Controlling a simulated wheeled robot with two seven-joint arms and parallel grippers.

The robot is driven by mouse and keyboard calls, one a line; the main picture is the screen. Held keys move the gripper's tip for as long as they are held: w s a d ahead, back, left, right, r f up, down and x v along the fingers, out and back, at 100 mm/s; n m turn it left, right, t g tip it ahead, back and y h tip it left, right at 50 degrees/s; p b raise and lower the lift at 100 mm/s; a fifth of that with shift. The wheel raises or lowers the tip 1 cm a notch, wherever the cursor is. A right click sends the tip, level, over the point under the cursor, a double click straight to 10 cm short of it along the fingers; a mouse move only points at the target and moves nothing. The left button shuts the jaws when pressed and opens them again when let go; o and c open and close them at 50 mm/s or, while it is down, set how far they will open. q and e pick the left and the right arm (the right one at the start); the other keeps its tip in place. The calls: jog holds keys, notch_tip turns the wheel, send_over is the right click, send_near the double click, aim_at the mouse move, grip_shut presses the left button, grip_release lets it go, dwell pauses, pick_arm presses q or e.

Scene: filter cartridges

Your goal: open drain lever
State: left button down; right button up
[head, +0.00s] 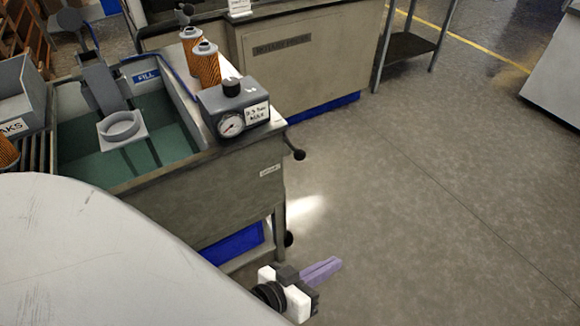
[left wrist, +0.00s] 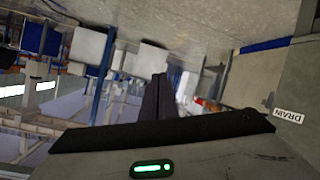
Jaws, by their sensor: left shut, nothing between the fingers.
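A tank (head: 190,200) with grey-green sides stands at left in the head view. A small label (head: 270,171) is on its side; the left wrist view shows a DRAIN label (left wrist: 289,116) at the right. A dark lever with a round black knob (head: 298,154) sticks out at the tank's right corner. A second round dark part (head: 288,239) shows lower by the leg; I cannot tell if it is a knob or a foot. My left gripper (head: 335,264) is shut and empty, low over the floor, apart from the lever. Its dark fingers show in the left wrist view (left wrist: 158,97).
A gauge box (head: 235,108) and orange filter cartridges (head: 205,66) stand on the tank's right ledge. A ring holder (head: 122,128) is over the green liquid. A cabinet (head: 310,65) and a side table (head: 408,46) stand behind.

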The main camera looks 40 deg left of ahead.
pick_arm(q)
jog(key=w+a+r+n+t+y+b, duration=0.3)
jog(key=w+a+r+n+t+y, duration=0.4)
jog(key=w+n, duration=0.5)
jog(key=s+a+f+n+g+y+b, duration=0.1)
jog(key=a+f+n+g+y+b, duration=0.1)
jog(key=a+f+n+g+y, duration=0.2)
jog(key=a+n+g+y, duration=0.3)
jog(key=a+n+y, duration=0.2)
jog(key=n, duration=0.2)
jog(key=shift+a, duration=0.35)
pick_arm(e)
jog(key=f, duration=0.1)
jog(key=w+a+f, duration=0.1)
jog(key=f, duration=0.1)
jog(key=shift+w+a, duration=0.15)
jog(key=shift+w, duration=0.1)
pick_arm(q)
jog(key=shift+f, duration=0.1)
pick_arm(e)
jog(key=shift+s, duration=0.1)
pick_arm(q)
jog(key=b+x, duration=0.1)
jog(key=x, duration=0.8)
jog(key=shift+w+a, duration=0.25)
jog(key=shift+a, duration=0.1)
pick_arm(e)
jog(key=shift+f, duration=0.45)
